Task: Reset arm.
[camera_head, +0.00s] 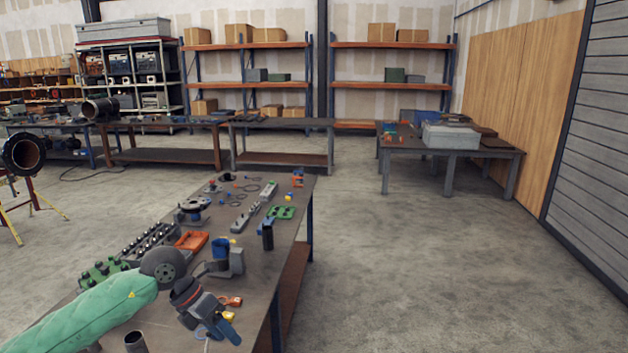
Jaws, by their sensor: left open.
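My left arm comes in from the lower left in a green padded sleeve. My left gripper (215,329) is at its end, over the near part of the workbench. Its jaws are open, with blue parts at the fingers, and I see nothing held between them. Small orange and yellow items show right beside the fingers. I cannot tell whether the gripper touches the bench. My right gripper is not in view.
The long workbench (262,222) holds an orange tray (192,241), green blocks (280,212) and several tools. A flanged pipe (22,153) stands at the left. A table (487,152) stands at the back right. The floor (430,260) right of the workbench is clear.

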